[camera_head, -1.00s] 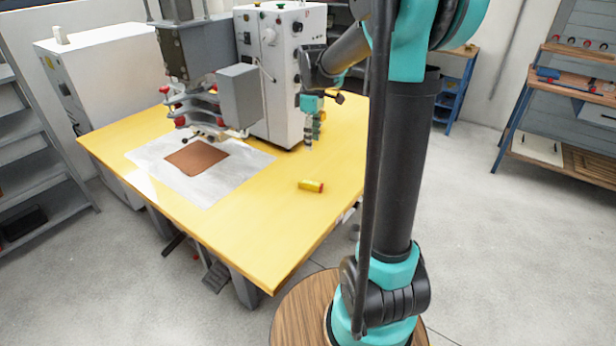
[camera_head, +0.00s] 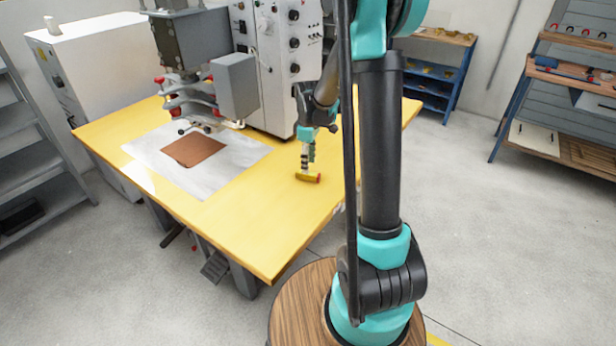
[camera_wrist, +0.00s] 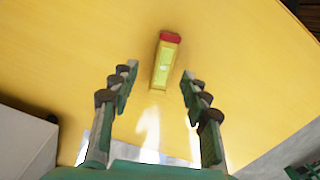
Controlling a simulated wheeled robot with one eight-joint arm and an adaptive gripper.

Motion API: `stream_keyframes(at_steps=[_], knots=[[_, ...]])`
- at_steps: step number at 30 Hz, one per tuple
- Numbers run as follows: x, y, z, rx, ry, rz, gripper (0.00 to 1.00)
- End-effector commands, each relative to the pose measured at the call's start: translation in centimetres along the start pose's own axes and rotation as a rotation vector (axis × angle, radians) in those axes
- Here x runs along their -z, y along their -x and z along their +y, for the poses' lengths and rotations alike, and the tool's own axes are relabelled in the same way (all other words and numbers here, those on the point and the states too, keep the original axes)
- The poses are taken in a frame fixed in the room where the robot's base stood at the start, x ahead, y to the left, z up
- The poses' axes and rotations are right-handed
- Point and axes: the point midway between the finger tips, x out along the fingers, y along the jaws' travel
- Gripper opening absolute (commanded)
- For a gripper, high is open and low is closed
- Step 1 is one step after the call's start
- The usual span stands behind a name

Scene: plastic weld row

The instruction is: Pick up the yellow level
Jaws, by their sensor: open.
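The yellow level (camera_head: 308,178) is a small yellow bar with a red end, lying on the yellow tabletop (camera_head: 262,222). It also shows in the wrist view (camera_wrist: 163,62), with its red end away from my gripper and a greenish-yellow upper face. My gripper (camera_head: 306,166) is just above the level in the head view. In the wrist view my gripper (camera_wrist: 157,84) is open, with one finger on each side of the line to the level. The level lies just beyond the fingertips, between their directions, and nothing is held.
A grey welding press (camera_head: 200,75) with red knobs stands over a brown sheet (camera_head: 193,149) on a pale mat (camera_head: 226,169), left of the level. A white control cabinet (camera_head: 272,70) stands behind. The tabletop in front of the level is clear.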

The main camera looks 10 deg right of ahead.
Motion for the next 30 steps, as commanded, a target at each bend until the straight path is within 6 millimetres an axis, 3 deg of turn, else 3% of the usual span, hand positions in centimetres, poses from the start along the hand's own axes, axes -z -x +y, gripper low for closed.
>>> stream_keyframes(at_steps=[7,17,28,30], knots=[[0.1,-3.3,-0.4,0.0,0.0,0.0,0.47],[0.0,-4.0,-0.5,0.0,0.0,0.0,0.47],[0.0,-4.0,-0.5,0.0,0.0,0.0,0.03],[0.0,-4.0,-0.5,0.0,0.0,0.0,0.0]])
